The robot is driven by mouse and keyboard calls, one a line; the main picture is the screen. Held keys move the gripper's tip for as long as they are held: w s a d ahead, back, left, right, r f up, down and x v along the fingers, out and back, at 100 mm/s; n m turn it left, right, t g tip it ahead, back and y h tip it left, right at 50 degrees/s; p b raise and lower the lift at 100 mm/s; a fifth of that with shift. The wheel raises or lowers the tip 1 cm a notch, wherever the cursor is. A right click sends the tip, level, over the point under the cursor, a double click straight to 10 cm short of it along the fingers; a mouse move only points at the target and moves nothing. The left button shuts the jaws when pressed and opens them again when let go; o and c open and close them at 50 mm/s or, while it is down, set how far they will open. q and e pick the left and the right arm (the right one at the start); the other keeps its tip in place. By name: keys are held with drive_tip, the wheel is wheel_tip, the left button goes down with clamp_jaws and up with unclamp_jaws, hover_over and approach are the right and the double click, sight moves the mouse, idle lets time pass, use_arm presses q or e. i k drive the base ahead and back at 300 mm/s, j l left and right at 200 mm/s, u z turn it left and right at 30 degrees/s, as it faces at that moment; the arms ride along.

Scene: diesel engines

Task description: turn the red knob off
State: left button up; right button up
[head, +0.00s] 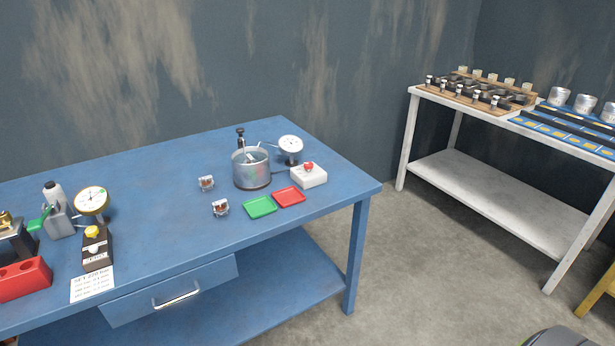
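The red knob (309,166) sits on top of a small white box (311,177) near the right end of the blue table (150,200). From this distance I cannot tell which setting the knob is turned to. A dark cord seems to run from the box toward a grey metal pot (252,172) at its left. Neither of my grippers shows in the head view.
Green (259,207) and red (290,197) trays lie in front of the pot. A dial gauge (290,149) stands behind the box. Two small parts lie left of the trays. Bench tools crowd the table's left end. A white table (500,190) stands at right, with open floor between.

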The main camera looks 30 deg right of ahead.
sight(309, 165)
drive_tip(key=i+l, duration=0.15)
drive_tip(key=l, duration=0.2)
drive_tip(key=i+l+z, duration=0.15)
drive_tip(key=l, duration=0.25)
drive_tip(key=i+l, duration=0.15)
drive_tip(key=l, duration=0.2)
drive_tip(key=i+l+z, duration=0.15)
drive_tip(key=l, duration=0.2)
